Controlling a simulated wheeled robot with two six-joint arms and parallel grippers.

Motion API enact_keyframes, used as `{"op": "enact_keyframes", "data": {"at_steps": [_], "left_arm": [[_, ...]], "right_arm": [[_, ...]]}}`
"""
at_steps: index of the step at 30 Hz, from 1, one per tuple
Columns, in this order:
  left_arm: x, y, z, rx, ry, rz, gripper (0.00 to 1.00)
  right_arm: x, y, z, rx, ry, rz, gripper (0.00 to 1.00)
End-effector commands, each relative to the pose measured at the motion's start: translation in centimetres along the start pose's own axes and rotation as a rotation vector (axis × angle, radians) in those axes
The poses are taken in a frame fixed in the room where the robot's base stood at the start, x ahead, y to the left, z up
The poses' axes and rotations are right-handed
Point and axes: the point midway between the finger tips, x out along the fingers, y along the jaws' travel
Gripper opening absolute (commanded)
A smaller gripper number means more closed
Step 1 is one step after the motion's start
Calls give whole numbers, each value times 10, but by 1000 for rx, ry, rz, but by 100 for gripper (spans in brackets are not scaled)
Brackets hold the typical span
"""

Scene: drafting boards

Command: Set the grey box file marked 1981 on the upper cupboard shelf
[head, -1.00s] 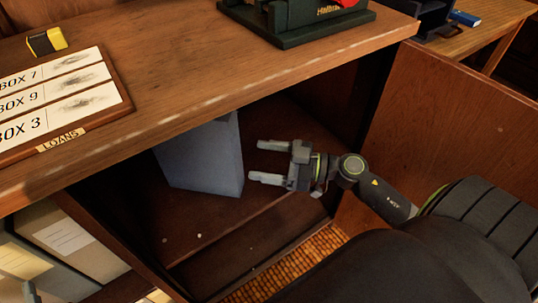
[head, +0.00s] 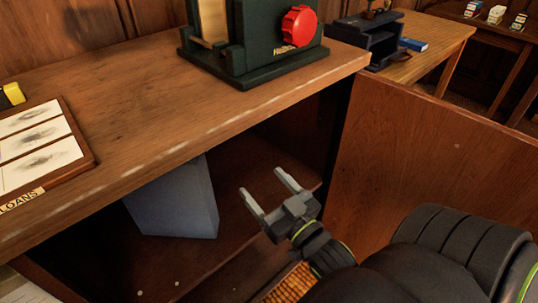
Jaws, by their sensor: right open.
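A grey box file (head: 175,203) stands upright on the upper shelf (head: 237,232) inside the open cupboard, under the wooden top. Its marking is not visible from here, so I cannot read 1981 on it. My right gripper (head: 259,194) is open and empty, to the right of the box file and apart from it, at the cupboard's opening. Its fingers point up and to the left. My left gripper is not in view.
The cupboard top (head: 130,130) carries a dark green device with a red knob (head: 299,26) and a LOANS board (head: 40,150). The open cupboard door (head: 430,150) stands to the right, close to my right arm. A side table (head: 440,45) is behind.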

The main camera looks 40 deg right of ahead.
Motion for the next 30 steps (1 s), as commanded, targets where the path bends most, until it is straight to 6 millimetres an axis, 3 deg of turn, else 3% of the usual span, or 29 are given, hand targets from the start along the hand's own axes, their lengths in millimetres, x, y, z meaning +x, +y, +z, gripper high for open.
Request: {"op": "enact_keyframes", "data": {"at_steps": [8, 30], "left_arm": [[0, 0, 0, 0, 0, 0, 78], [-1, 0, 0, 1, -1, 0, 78]], "right_arm": [[-14, -5, 6, -28, -99, 22, 74], [-14, -5, 7, -32, -102, 21, 74]]}}
